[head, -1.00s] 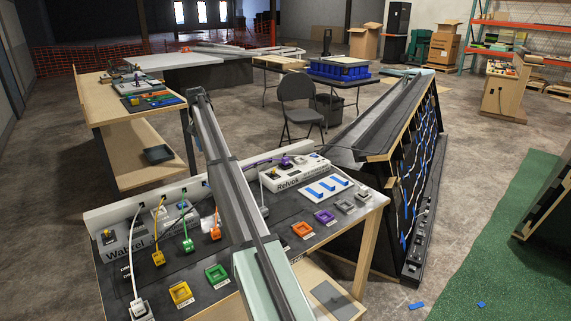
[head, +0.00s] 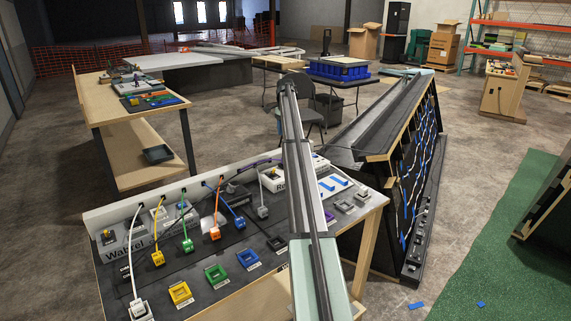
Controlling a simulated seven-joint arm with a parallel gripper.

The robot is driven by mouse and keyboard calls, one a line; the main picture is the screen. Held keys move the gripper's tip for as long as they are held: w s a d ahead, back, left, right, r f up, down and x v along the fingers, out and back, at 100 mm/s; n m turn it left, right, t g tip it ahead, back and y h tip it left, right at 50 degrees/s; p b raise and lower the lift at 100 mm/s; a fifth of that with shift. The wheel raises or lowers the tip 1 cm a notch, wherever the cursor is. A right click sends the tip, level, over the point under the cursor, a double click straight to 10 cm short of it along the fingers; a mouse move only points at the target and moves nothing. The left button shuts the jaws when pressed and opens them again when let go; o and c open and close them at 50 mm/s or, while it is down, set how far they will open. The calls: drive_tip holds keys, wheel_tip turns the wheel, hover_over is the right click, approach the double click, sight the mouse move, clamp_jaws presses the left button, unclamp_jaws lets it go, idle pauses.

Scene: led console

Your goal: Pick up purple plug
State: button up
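The purple plug is not visible; my arm covers the part of the console where it sat. A short stretch of purple cable (head: 262,162) shows left of my arm, at the back panel. A purple-edged socket (head: 330,217) shows partly at the right edge of my arm. The Relvok box (head: 271,181) is half hidden behind my arm. My gripper is not in view, so its opening and what it holds cannot be seen.
Yellow (head: 157,258), green (head: 187,245), orange (head: 215,233) and blue (head: 239,223) plugs hang on cables over the console (head: 205,257). Yellow (head: 180,293), green (head: 216,274) and blue (head: 246,257) sockets line its front. A folding chair (head: 315,130) stands behind.

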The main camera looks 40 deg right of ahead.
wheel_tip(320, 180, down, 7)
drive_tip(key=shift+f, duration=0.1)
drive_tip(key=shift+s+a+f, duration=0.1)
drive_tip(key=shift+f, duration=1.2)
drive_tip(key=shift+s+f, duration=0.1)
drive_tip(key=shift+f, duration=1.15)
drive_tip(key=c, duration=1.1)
